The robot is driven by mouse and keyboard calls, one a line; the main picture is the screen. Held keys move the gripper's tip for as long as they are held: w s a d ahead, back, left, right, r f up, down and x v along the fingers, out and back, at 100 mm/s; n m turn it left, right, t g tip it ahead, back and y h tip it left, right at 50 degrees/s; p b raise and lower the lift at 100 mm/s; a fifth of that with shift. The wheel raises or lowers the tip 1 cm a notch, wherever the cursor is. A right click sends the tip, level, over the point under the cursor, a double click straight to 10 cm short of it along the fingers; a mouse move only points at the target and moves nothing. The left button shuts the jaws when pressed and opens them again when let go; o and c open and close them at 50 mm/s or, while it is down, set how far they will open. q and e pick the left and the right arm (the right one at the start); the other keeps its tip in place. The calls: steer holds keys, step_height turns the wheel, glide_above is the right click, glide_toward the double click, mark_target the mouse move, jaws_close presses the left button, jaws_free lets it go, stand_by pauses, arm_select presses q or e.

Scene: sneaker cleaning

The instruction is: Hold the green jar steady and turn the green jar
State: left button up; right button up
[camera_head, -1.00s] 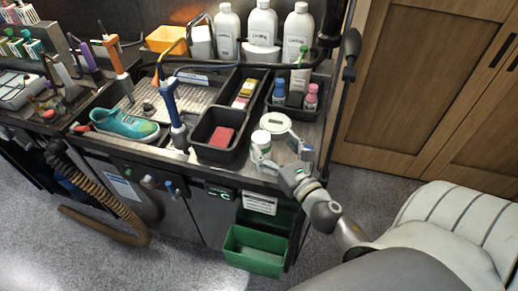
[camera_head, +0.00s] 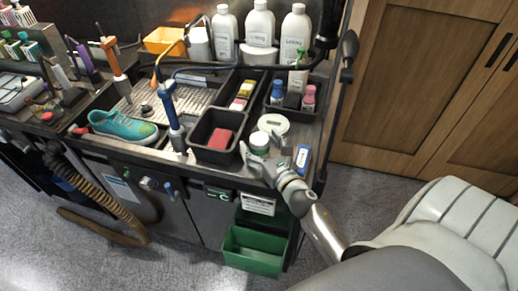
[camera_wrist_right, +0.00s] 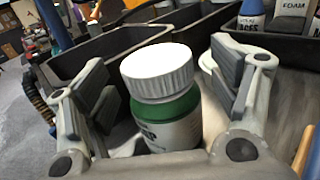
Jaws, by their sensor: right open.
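The green jar (camera_wrist_right: 170,112) stands upright with a ribbed white lid and a white label, seen close in the right wrist view. In the head view the jar (camera_head: 259,143) is at the front of the bench, beside the black bin with the red block. My right gripper (camera_wrist_right: 165,88) is open, with one finger on each side of the jar and visible gaps to it. In the head view my right gripper (camera_head: 265,155) reaches in from the front right and partly covers the jar's lower part. My left gripper is not in view.
A round white scale (camera_head: 274,123) is right behind the jar. A black bin (camera_head: 203,136) with a red block is to its left. A blue-and-orange box (camera_head: 302,158) lies to the right. A teal sneaker (camera_head: 122,127) and tall white bottles (camera_head: 262,24) stand farther off.

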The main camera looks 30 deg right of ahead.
steer(key=shift+w, duration=0.35)
steer(key=c, duration=1.2)
steer(key=shift+r, duration=0.1)
steer(key=shift+c, duration=0.3)
